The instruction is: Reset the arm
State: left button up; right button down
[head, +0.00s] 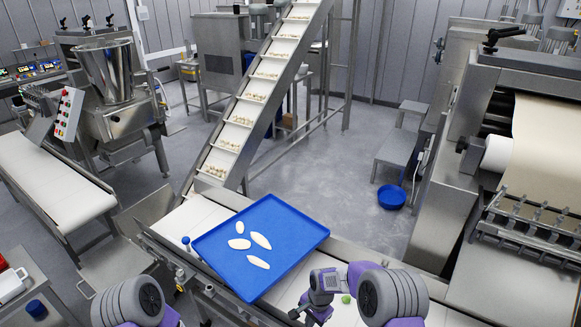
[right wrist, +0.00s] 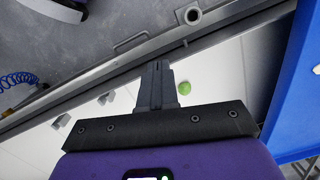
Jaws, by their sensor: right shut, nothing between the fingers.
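My right arm (head: 390,295) reaches in at the lower right of the head view. My right gripper (right wrist: 166,68) is shut and empty in the right wrist view, with its fingers over the white belt. A small green ball-like piece (right wrist: 184,88) lies just right of the fingers, apart from them in the picture; it also shows beside the arm in the head view (head: 346,299). My left arm (head: 130,302) shows at the lower left, but its gripper is out of view.
A blue tray (head: 300,231) with several flat white oval pieces (head: 258,262) sits across the conveyor (head: 180,222). An inclined conveyor (head: 262,78) rises behind it. A dough-sheet machine (head: 450,150) stands at the right. A blue bowl (head: 391,196) is on the floor.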

jog(key=s+d+f+n+b, duration=0.1)
jog(key=s+f, duration=0.3)
jog(key=s, duration=0.4)
jog(key=s+d+f+n+y+b, duration=0.1)
jog(key=s+f+n+b, duration=0.2)
jog(key=s+f, duration=0.2)
jog(key=s+d+f+n+t+y+b, duration=0.1)
jog(key=s+f, duration=0.3)
jog(key=s, duration=0.6)
jog(key=shift+s+d+f+n+b, duration=0.15)
jog(key=shift+s+f+n+b, duration=0.2)
jog(key=shift+n+b, duration=0.4)
